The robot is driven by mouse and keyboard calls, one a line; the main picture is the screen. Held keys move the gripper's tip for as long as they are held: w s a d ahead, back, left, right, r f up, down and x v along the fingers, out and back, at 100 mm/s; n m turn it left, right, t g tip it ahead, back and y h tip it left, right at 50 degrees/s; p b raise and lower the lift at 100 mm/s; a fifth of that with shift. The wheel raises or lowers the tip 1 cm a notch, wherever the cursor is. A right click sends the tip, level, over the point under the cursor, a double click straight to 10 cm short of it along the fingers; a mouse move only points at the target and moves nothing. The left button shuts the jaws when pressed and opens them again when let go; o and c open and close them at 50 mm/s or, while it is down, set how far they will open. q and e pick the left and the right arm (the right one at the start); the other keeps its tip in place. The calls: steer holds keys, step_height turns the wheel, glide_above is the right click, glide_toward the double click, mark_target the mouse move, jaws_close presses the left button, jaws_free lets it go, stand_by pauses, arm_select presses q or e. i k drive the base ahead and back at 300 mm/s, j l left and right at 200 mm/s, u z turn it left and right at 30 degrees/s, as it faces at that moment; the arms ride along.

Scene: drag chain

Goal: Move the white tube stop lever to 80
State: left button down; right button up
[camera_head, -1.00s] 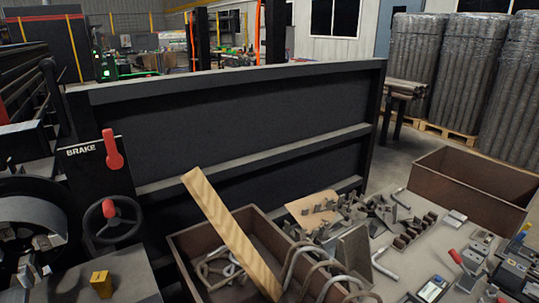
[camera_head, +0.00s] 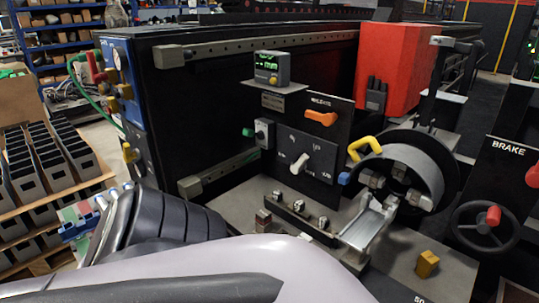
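One of my arms, with a pale link and a dark ribbed joint, crosses the bottom of the view in front of the bench. No gripper fingers show, so neither gripper can be seen. Nothing visible touches the lever.
An orange lever (camera_head: 321,117) is above the white one, and a small box with a green knob (camera_head: 262,133) is left of it. A yellow handle (camera_head: 364,148) and chuck (camera_head: 410,175) stand to the right. The metal bench (camera_head: 243,206) lies below, with a yellow block (camera_head: 427,263).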

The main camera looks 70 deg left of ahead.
mark_target(295, 168)
steer(key=u, duration=2.05)
steer(key=j+u, duration=0.2)
steer(key=j, duration=0.45)
steer(key=i+j+u, duration=0.15)
steer(key=j, duration=0.5)
